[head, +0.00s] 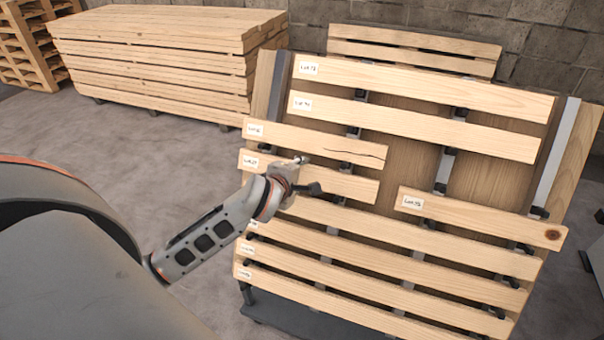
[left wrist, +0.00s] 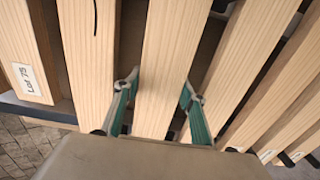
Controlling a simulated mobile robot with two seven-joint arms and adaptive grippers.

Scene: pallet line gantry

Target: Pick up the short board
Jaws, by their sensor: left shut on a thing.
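My right gripper is not in view.
Long boards lie above and below on the rack; another short board (head: 480,218) with a dark knot lies at the right. The cracked board (left wrist: 88,50) is close beside my gripper. A timber stack (head: 165,65) stands behind left. Floor at left is clear.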

